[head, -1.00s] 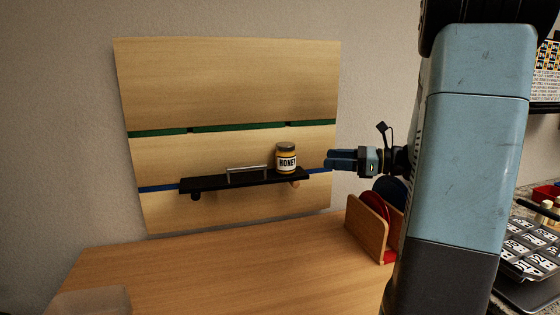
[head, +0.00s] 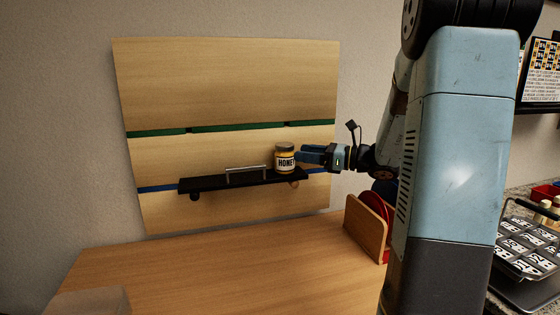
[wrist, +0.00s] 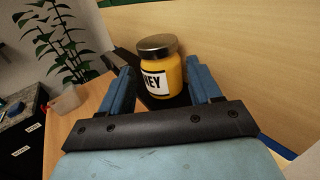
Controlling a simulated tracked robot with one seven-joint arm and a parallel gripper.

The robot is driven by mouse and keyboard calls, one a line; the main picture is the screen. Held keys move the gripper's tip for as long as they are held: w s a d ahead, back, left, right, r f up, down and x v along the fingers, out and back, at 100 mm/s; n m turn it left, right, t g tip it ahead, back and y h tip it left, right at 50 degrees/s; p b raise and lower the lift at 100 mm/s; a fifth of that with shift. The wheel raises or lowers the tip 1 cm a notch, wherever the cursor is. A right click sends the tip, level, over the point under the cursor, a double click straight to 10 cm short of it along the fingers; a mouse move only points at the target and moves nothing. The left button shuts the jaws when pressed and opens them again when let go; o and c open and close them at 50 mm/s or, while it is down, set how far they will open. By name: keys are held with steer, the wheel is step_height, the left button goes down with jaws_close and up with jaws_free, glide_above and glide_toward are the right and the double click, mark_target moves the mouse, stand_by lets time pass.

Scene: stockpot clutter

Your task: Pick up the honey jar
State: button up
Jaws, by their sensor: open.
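The honey jar (head: 284,155) is yellow with a dark lid and a white label lettered HONEY. It stands upright near the right end of a black wall shelf (head: 220,184). My gripper (head: 303,155) is open at the jar's right side, level with it, its fingers pointing left. In the wrist view the jar (wrist: 170,78) is ahead, between the lines of the two blue fingers (wrist: 158,90). The fingertips are close to the jar. I cannot tell whether either finger touches it.
A metal bar handle (head: 246,170) is on the shelf left of the jar. The wooden panel (head: 230,85) stands directly behind. Below is a wooden tabletop (head: 230,270) with a wooden rack (head: 366,228) at right. The wrist view also shows a potted plant (wrist: 62,50).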

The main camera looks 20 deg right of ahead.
mark_target(292, 155)
steer(key=shift+r+x, duration=0.1)
steer(key=shift+x, duration=1.1)
steer(key=shift+r+x, duration=0.15)
steer(key=shift+x, duration=1)
steer(key=shift+s, duration=0.1)
steer(key=c, duration=0.9)
steer(key=shift+r, duration=0.1)
